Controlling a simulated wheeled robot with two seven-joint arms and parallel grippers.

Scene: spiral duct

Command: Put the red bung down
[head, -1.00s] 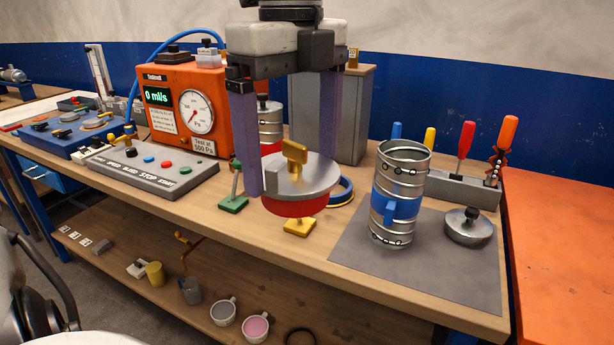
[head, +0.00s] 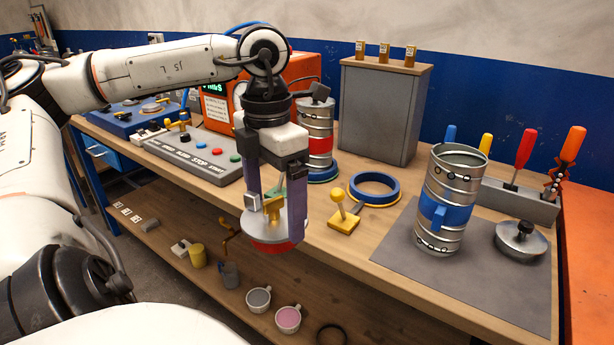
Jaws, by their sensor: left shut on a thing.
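The red bung is a round metal disc (head: 262,226) with a red rim below and a brass handle on top. My left gripper (head: 272,222) points down, its two purple fingers on either side of the disc, shut on it. In the head view the bung overlaps the front edge of the wooden bench (head: 335,255); its height above the bench is hard to tell. The red rim is partly hidden by the right finger. My right gripper is not in view.
A yellow-knobbed stand (head: 344,215) and a blue ring (head: 374,188) lie to the right. A metal duct with a blue band (head: 440,215) and a metal lid (head: 521,242) stand on a grey mat (head: 400,250). The lower shelf holds mugs (head: 288,318).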

